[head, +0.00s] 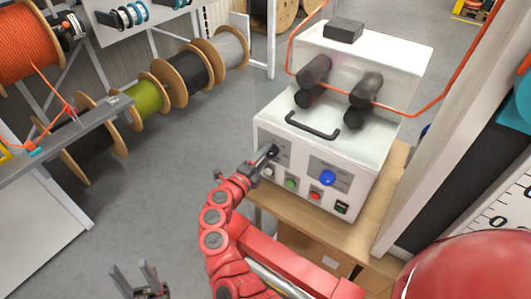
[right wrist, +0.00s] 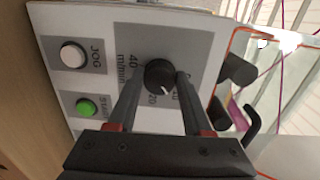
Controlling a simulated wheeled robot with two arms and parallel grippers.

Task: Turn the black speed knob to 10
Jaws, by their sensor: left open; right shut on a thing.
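The black speed knob (right wrist: 160,74) sits on a grey dial plate on the front panel of the white machine (head: 340,95). In the right wrist view it has a short white pointer mark, and printed dial numbers surround it, partly covered by the fingers. My right gripper (right wrist: 158,82) is shut on the knob, one finger on each side. My left gripper (head: 140,275) is open and empty at the lower left, away from the machine.
A white JOG button (right wrist: 73,54) and a green START button (right wrist: 86,106) sit beside the dial. A blue knob (head: 327,177) and a red button (head: 315,195) are further right. An orange cable (head: 440,108) runs past rollers on top. Reels (head: 185,75) stand behind, left.

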